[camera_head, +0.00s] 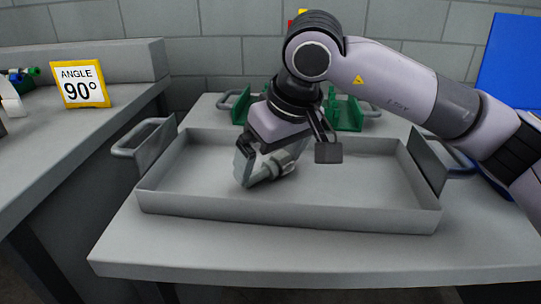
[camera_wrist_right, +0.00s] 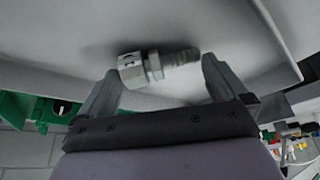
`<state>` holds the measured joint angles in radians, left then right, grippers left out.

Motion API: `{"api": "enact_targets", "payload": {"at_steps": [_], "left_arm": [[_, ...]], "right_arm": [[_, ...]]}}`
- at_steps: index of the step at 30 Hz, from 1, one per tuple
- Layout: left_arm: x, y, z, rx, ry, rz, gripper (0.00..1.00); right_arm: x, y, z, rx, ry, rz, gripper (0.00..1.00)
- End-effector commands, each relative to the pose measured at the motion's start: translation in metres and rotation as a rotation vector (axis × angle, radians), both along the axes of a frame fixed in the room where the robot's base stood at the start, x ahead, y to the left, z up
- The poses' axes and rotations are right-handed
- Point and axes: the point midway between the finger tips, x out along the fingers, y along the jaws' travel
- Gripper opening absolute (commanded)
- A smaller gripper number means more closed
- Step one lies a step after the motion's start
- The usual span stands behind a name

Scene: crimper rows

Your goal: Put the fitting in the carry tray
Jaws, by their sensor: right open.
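The fitting (camera_head: 284,163) is a grey metal piece with a hex nut and a threaded end. It is inside the grey carry tray (camera_head: 385,215), left of the tray's middle, and appears to lie on its floor. In the right wrist view the fitting (camera_wrist_right: 155,66) shows whole, beyond and between the fingertips. My right gripper (camera_head: 286,160) is open over the tray, its fingers spread around the fitting and apparently apart from it. In the head view the gripper partly hides the fitting. My left gripper is not in view.
The tray has raised walls and handles at both ends. Behind it stands a green fixture (camera_head: 349,115). On the left is a counter with a yellow "ANGLE 90°" sign (camera_head: 81,85). A blue panel (camera_head: 511,65) stands at the right. The tray floor right of my gripper is clear.

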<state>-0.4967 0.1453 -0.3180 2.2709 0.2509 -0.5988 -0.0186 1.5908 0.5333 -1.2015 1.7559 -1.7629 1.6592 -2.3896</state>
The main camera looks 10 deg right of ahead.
Motion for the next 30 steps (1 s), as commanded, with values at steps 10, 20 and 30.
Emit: {"api": "enact_targets", "payload": {"at_steps": [10, 20, 30], "left_arm": [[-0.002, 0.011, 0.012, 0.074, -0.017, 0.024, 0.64], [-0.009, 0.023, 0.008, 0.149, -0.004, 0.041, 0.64], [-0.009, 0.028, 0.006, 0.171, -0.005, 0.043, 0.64]], "right_arm": [[-0.021, -0.01, 0.064, 0.0, -0.004, 0.001, 1.0], [-0.039, -0.018, 0.109, 0.0, -0.002, 0.0, 1.0], [-0.042, -0.019, 0.113, 0.0, 0.0, 0.0, 1.0]]}}
